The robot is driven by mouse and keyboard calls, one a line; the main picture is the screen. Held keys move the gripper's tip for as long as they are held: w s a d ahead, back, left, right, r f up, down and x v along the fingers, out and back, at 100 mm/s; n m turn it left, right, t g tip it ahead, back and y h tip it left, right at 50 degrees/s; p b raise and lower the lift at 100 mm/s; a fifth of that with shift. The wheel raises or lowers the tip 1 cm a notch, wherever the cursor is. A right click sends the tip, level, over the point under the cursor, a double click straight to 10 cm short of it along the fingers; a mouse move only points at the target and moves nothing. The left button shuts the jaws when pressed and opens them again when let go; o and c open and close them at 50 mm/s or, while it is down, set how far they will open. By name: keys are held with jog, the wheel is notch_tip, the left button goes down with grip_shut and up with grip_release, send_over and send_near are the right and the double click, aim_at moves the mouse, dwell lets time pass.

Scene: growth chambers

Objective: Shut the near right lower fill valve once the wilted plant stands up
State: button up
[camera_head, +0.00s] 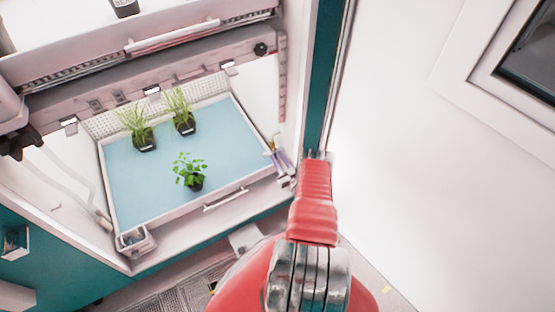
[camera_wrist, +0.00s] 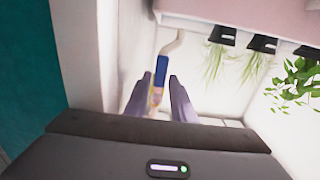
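The leafy green plant (camera_head: 190,166) stands in a black pot on the blue floor of the tray (camera_head: 232,187), its leaves raised and spread above the pot. Its leaves also show at the right edge of the wrist view (camera_wrist: 296,80). My gripper (camera_head: 273,150) is at the tray's right side. In the wrist view, my gripper (camera_wrist: 160,76) has its two purple fingers apart. A blue valve handle (camera_wrist: 161,68) with a brass-coloured lower part shows in line with the gap between them. I cannot tell whether the fingers touch it.
Two grassy plants (camera_head: 143,134) (camera_head: 182,112) stand in black pots at the back of the tray. A pale hose (camera_head: 85,185) runs down the left side to a small box (camera_head: 133,240). A teal post (camera_head: 323,70) rises close beside my arm. A shelf (camera_head: 150,80) overhangs the tray.

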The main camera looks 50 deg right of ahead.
jog(key=shift+c, duration=0.6)
grip_shut()
jog(key=shift+a, duration=0.1)
